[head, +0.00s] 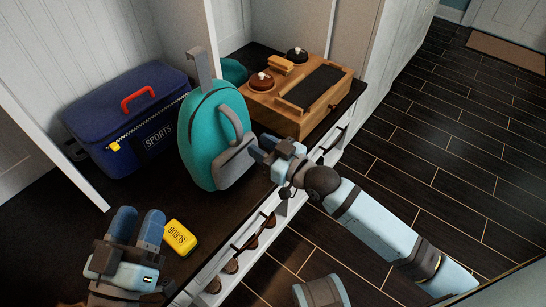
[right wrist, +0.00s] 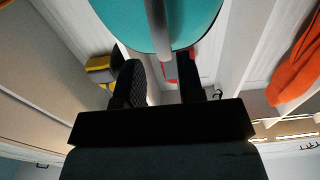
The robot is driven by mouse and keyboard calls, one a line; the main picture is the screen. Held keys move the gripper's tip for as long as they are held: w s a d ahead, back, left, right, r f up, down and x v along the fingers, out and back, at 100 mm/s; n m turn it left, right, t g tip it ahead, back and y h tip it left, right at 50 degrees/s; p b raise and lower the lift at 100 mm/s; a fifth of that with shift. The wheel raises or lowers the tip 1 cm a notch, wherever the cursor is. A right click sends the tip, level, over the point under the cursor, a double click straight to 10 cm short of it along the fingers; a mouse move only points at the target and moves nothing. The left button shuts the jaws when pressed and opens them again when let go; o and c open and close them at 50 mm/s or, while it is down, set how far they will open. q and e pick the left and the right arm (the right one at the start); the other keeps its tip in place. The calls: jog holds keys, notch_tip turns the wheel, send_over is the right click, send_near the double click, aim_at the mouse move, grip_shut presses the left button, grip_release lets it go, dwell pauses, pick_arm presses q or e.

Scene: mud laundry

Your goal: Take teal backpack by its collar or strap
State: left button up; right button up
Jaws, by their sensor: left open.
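The teal backpack (head: 207,135) stands upright on the dark bench top. It has a grey collar strap (head: 203,68) standing up at its top, a curved grey strap (head: 234,122) and a grey pocket. My right gripper (head: 258,150) is beside the backpack, at its right side near the pocket. In the right wrist view its fingers (right wrist: 160,80) are apart, with the teal backpack (right wrist: 118,22) and a grey strap (right wrist: 158,35) ahead of them. I cannot tell whether it touches the backpack. My left gripper (head: 137,225) is open and empty at the lower left, away from the backpack.
A navy sports bag (head: 120,110) stands left of the backpack. A yellow scrub box (head: 180,238) lies beside my left gripper. A wooden box (head: 275,108) with brushes stands behind right. Shelves run under the bench edge; the dark floor to the right is clear.

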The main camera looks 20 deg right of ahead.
aim_at(241, 135)
jog(key=b+x, duration=0.1)
jog(key=x, duration=0.1)
jog(key=shift+w+a+f, duration=0.15)
jog(key=shift+w+a, duration=0.05)
jog(key=shift+w, duration=0.05)
jog(key=x, duration=0.2)
jog(key=p+x, duration=0.1)
jog(key=x, duration=0.1)
jog(key=shift+r, duration=0.2)
pick_arm(q)
jog(key=shift+f, duration=0.4)
pick_arm(e)
jog(key=shift+w+a, duration=0.25)
jog(key=shift+w, duration=0.15)
jog(key=shift+c, duration=0.2)
grip_shut()
